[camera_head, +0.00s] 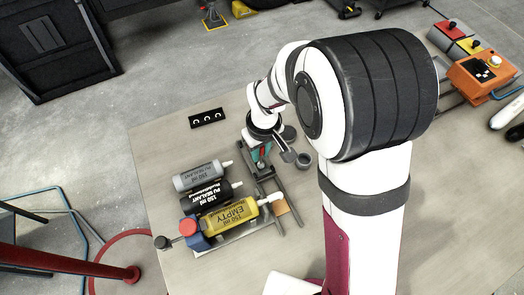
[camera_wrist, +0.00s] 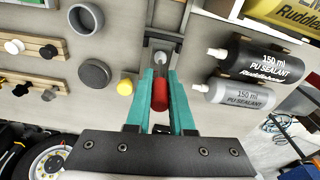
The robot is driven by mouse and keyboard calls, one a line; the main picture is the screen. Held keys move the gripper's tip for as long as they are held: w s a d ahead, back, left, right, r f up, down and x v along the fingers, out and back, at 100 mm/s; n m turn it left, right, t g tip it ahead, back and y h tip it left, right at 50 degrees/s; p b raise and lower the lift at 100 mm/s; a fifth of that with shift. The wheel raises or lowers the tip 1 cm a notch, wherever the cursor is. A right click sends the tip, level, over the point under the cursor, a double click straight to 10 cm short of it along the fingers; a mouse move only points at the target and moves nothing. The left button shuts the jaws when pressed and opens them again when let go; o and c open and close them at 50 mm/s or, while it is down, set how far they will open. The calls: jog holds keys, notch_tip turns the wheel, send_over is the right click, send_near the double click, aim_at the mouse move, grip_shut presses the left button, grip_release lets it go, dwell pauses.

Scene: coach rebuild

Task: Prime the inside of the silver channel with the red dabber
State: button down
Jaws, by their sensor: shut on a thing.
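My gripper (camera_wrist: 161,76) has teal fingers and is shut on the red dabber (camera_wrist: 160,94), which lies between them in the wrist view. The dabber's pale tip points up the picture, toward a grey metal channel (camera_wrist: 163,40) between dark rails. I cannot tell whether the tip touches the channel. In the head view my gripper (camera_head: 261,153) is low over the table at the far end of the dark rail fixture (camera_head: 270,187). My arm and wrist hide most of the dabber and part of the channel there.
Grey (camera_head: 202,176), black (camera_head: 212,197) and yellow "EMPTY" (camera_head: 230,216) sealant tubes lie left of the fixture. A grey cup (camera_head: 304,160) stands right of my gripper. A black plate (camera_head: 207,118) lies behind.

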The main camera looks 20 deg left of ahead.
jog(key=shift+w+a, duration=2.85)
jog(key=shift+a, duration=0.05)
notch_tip(320, 180, up, 8)
dwell(0.6)
jog(key=shift+r, duration=0.1)
dwell(0.4)
